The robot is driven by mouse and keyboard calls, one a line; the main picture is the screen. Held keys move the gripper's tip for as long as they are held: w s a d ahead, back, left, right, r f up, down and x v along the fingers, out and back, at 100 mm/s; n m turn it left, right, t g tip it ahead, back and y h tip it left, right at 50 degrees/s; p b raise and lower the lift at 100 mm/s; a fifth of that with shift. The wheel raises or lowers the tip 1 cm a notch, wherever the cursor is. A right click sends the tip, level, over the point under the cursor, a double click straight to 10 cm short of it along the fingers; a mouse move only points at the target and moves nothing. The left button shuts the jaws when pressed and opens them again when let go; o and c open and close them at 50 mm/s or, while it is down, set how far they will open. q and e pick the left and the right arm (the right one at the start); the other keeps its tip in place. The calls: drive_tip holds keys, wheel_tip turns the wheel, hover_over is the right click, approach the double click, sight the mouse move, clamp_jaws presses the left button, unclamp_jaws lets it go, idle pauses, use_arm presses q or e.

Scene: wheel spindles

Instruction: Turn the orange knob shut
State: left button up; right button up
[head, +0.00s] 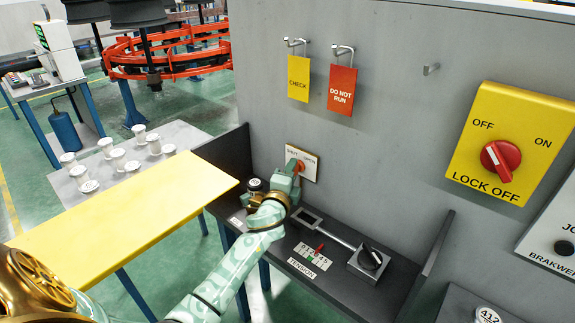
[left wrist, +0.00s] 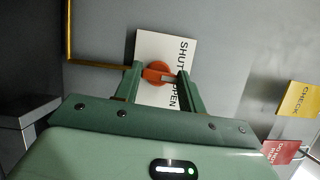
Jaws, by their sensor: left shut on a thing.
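The orange knob (head: 300,167) sits on a white plate (head: 310,160) marked SHUT on the left and OPEN on the right, on the grey wall. In the left wrist view the orange knob (left wrist: 157,72) is between the two green fingers, with the white plate (left wrist: 152,43) behind it. My left gripper (head: 295,170) is shut on the knob; its fingers (left wrist: 160,78) flank it on both sides. The gripper partly hides the knob and plate in the head view, and I cannot tell which label the knob points to. My right gripper is not in view.
A dark shelf (head: 368,291) below holds a TENSION scale and a lever. A CHECK tag (head: 298,79) and a DO NOT RUN tag (head: 341,90) hang above. A yellow lock-off panel (head: 520,120) with a red switch is at right. A yellow-topped table (head: 120,215) stands left.

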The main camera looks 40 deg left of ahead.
use_arm(q)
drive_tip(key=shift+s+a+n+g+h+p, duration=0.1)
drive_tip(key=shift+n+g+h+p, duration=0.6)
drive_tip(key=shift+n+p, duration=1.9)
drive_tip(key=shift+n+g+h+p, duration=0.7)
drive_tip(key=shift+n+p, duration=0.7)
drive_tip(key=shift+p, duration=2.4)
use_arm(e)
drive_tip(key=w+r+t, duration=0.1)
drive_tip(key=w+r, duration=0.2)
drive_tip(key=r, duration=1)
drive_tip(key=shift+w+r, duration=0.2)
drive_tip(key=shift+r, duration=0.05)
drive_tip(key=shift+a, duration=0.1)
use_arm(q)
drive_tip(key=o, duration=1)
drive_tip(key=shift+r, duration=0.15)
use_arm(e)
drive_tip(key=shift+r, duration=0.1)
use_arm(q)
drive_tip(key=p+v, duration=0.5)
drive_tip(key=v, duration=1.1)
drive_tip(key=shift+s, duration=0.1)
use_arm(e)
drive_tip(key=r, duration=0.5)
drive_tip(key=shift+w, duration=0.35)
